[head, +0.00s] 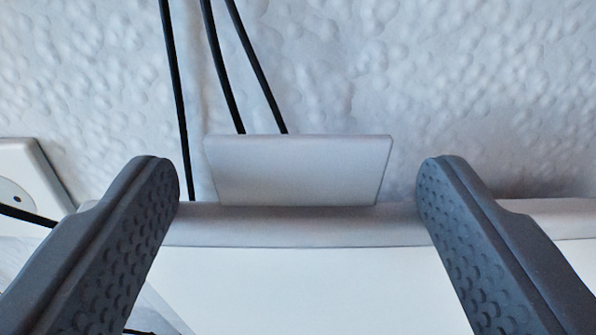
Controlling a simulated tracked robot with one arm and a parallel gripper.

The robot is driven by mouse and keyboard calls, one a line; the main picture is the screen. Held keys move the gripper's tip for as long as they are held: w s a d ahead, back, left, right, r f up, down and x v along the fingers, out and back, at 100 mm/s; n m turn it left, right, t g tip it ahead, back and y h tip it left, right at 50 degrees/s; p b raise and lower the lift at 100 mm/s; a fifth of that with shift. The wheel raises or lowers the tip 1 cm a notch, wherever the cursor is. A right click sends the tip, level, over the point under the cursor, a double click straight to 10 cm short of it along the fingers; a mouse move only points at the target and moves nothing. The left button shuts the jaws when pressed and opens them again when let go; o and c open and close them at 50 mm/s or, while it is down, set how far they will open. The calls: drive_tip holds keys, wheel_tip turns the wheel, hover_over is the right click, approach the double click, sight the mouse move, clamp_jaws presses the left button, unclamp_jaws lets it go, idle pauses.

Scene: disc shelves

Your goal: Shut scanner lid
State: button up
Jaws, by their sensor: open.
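A light grey flat panel (298,168) stands up at the middle of the head view, behind a grey rounded edge (300,225). A broad smooth white surface (310,290) lies on the near side of that edge. I cannot tell which of these is the scanner lid; the scanner as a whole does not show. My gripper (298,178) is open, with its two dark grey, dimpled fingers wide apart. The panel shows between the fingertips, with a gap on each side. Nothing is held, and I see no clear contact.
A bumpy white wall (460,80) fills the background. Black cables (222,65) run down it, two passing behind the panel and one left of it. A white box or socket plate (25,180) with a black cord is at the left edge. Clear, crumpled-looking material shows lower left.

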drive_tip(key=shift+w, duration=0.1)
drive_tip(key=shift+c, duration=0.3)
drive_tip(key=c, duration=1.3)
drive_tip(key=shift+s+d+f+b, duration=0.1)
drive_tip(key=shift+s+f+b, duration=0.1)
drive_tip(key=shift+s+b, duration=0.1)
